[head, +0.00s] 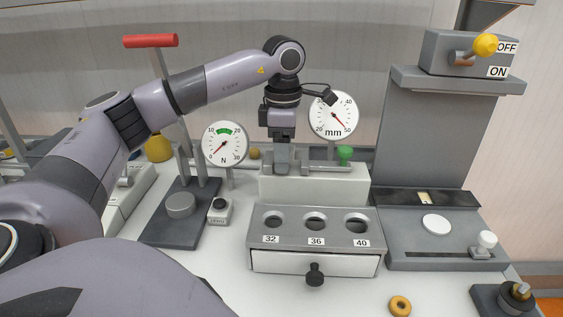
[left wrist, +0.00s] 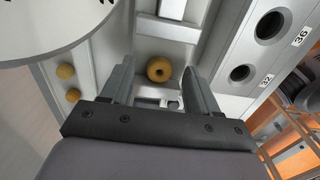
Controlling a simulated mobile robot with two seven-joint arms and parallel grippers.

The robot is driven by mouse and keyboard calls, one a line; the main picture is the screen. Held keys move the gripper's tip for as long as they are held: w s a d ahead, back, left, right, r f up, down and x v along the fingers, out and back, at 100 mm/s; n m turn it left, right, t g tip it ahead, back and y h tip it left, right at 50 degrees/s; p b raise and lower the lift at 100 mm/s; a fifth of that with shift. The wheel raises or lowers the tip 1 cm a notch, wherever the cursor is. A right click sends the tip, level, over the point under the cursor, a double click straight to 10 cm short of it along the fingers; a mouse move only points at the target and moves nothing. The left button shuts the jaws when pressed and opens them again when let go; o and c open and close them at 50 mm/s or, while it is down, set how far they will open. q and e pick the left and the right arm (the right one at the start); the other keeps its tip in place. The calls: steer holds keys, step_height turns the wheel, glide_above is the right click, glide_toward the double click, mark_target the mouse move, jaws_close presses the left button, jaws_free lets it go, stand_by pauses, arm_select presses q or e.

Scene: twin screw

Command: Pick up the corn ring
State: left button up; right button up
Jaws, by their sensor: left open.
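My left gripper (head: 282,165) points down over the pale block (head: 325,185) behind the grey hole box. It also shows in the left wrist view (left wrist: 158,88), open, with its two fingers apart. In that view a corn-yellow ring (left wrist: 159,68) lies between and beyond the fingertips, on a pale surface, with clear space to both fingers. In the head view this ring is hidden by the gripper or the block. Another ring, yellow-orange (head: 400,305), lies flat on the table at the front right. My right gripper is not in view.
The grey box (head: 325,240) has holes marked 32, 36 and 40 and a drawer with a black knob. Two dials, N (head: 225,144) and mm (head: 333,117), stand close by the left gripper. A switch station (head: 430,225) stands at the right. Small yellow balls (left wrist: 66,71) show in the wrist view.

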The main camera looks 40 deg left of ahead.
arm_select(q)
steer(key=shift+f, duration=0.35)
steer(key=c, duration=0.8)
steer(key=shift+c, duration=0.2)
steer(key=shift+r, duration=0.1)
